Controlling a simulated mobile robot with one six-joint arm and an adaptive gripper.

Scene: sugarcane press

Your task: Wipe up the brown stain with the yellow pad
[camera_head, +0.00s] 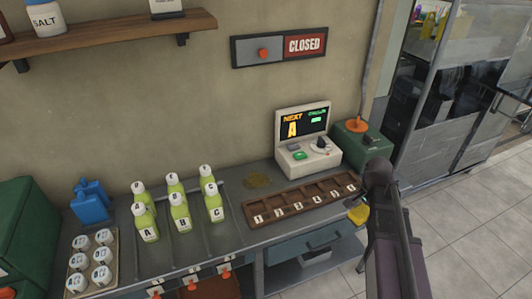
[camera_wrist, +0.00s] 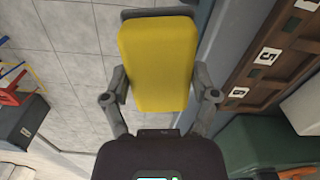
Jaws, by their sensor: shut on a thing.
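The yellow pad (camera_wrist: 158,62) is held between the two fingers of my gripper (camera_wrist: 160,92) in the wrist view, over the floor beside the counter's edge. In the head view the pad (camera_head: 358,214) shows small near the counter's right front corner, with my gripper (camera_head: 364,203) shut on it and partly hidden by my arm. The brown stain (camera_head: 257,181) lies on the grey counter, behind the wooden tray and left of the screen machine. The pad is apart from the stain, to its right and nearer the front. The stain is not in the wrist view.
A wooden compartment tray (camera_head: 262,223) lies along the counter front between pad and stain. The screen machine (camera_head: 305,160) and a green box with an orange knob (camera_head: 362,150) stand behind it. Several green-yellow bottles (camera_head: 179,212) stand left of the stain.

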